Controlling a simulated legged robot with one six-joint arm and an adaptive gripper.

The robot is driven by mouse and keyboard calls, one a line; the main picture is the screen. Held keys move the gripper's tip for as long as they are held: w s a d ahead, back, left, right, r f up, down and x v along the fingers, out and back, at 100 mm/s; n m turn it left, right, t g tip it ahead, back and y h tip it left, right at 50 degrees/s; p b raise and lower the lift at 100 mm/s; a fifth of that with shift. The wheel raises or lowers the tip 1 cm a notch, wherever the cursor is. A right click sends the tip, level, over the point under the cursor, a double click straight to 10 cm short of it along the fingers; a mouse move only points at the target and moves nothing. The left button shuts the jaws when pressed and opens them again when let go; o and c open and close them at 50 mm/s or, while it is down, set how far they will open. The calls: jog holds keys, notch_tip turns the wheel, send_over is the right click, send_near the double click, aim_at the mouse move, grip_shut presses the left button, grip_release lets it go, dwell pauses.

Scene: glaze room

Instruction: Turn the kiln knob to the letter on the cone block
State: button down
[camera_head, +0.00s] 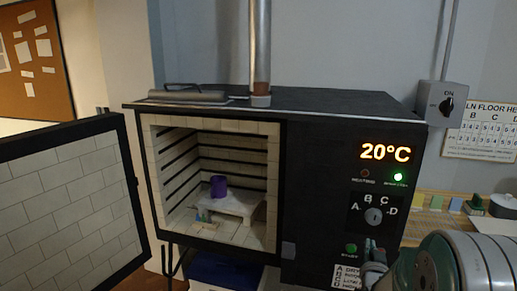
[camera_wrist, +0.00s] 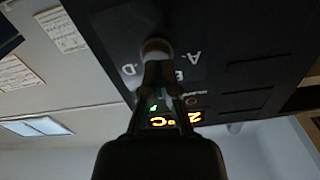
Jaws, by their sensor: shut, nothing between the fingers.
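The kiln knob (camera_head: 373,216) is a round grey dial on the kiln's black front panel, with the letters A, B, C and D arched over it. I cannot tell which letter it points to. In the wrist view the knob (camera_wrist: 156,46) lies just beyond my fingertips. My gripper (camera_head: 373,248) is shut and empty, in front of the panel just below the knob; I cannot tell whether it touches. A small pale block (camera_head: 204,215), perhaps the cone block, stands on the kiln floor in front of the white shelf; no letter on it is readable.
The kiln door (camera_head: 65,195) hangs open at the left. A purple cup (camera_head: 218,186) stands on the shelf (camera_head: 240,205) inside. The display (camera_head: 386,152) reads 20°C. A green start button (camera_head: 351,248) and a printed label (camera_head: 346,276) sit below the knob.

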jog(key=shift+w+d+m, duration=0.45)
jog(key=shift+w+m, duration=0.2)
jog(key=shift+w, duration=0.3)
jog(key=shift+w+d+m, duration=0.4)
jog(key=shift+w+m, duration=0.3)
jog(key=shift+w, duration=0.3)
jog(key=shift+w+d+m, duration=0.45)
jog(key=shift+w+m, duration=0.2)
jog(key=shift+w, duration=0.3)
jog(key=shift+r, duration=0.35)
jog(key=shift+w+a+r, duration=0.2)
jog(key=shift+a+r, duration=0.1)
jog(key=shift+a, duration=0.4)
jog(key=shift+w+a+r, duration=0.1)
jog(key=shift+a+r, duration=0.25)
jog(key=shift+w+a+f, duration=0.1)
jog(key=shift+a+f, duration=0.15)
send_near(362, 219)
jog(key=shift+w, duration=0.15)
